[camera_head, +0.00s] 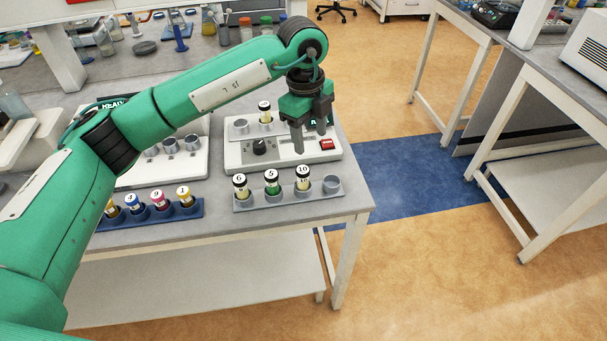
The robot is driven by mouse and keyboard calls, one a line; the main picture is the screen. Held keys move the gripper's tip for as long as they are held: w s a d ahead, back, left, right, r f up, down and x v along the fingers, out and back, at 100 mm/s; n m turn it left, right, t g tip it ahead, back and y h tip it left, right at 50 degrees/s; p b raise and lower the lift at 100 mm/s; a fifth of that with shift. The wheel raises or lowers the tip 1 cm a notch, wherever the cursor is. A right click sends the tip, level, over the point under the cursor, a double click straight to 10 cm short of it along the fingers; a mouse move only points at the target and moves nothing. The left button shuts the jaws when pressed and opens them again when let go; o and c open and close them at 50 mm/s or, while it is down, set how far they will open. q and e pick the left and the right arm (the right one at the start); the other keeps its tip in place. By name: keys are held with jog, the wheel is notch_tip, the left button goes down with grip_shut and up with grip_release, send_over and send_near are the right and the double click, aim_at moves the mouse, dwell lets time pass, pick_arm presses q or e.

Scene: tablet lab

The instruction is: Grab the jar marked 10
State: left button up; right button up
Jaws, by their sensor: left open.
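The jar marked 10 (302,179) stands upright in the grey rack (255,205) near the table's front edge. It has a pale lid with the number on top and dark bands. Jars marked 6 (240,187) and 5 (271,183) stand to its left in the same rack, and an empty round slot (332,185) is at its right. My left gripper (310,136) is open and empty, pointing down over the white device, behind the jar marked 10 and apart from it. My right gripper is not in view.
The white device (235,158) has a black knob, a red switch and another jar (265,113) on it. A blue rack (190,212) with several coloured jars is at the left. Floor is open to the right.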

aim_at(302, 169)
pick_arm(q)
jog(key=shift+n+y, duration=0.3)
jog(key=shift+y, duration=0.2)
jog(key=f, duration=0.2)
jog(key=a+f+p, duration=0.1)
jog(key=f, duration=0.2)
jog(key=w+f+p, duration=0.1)
jog(key=f, duration=0.1)
jog(key=shift+a+f, duration=0.15)
jog(key=shift+a, duration=0.25)
jog(key=shift+s+f+p, duration=0.1)
jog(key=shift+f+p, duration=0.35)
jog(key=shift+p, duration=0.05)
notch_tip(302, 169, down, 4)
jog(key=shift+r+p, duration=0.25)
jog(key=shift+p, duration=0.65)
jog(key=shift+f, duration=0.6)
jog(key=c, duration=1.1)
jog(key=shift+r, duration=0.15)
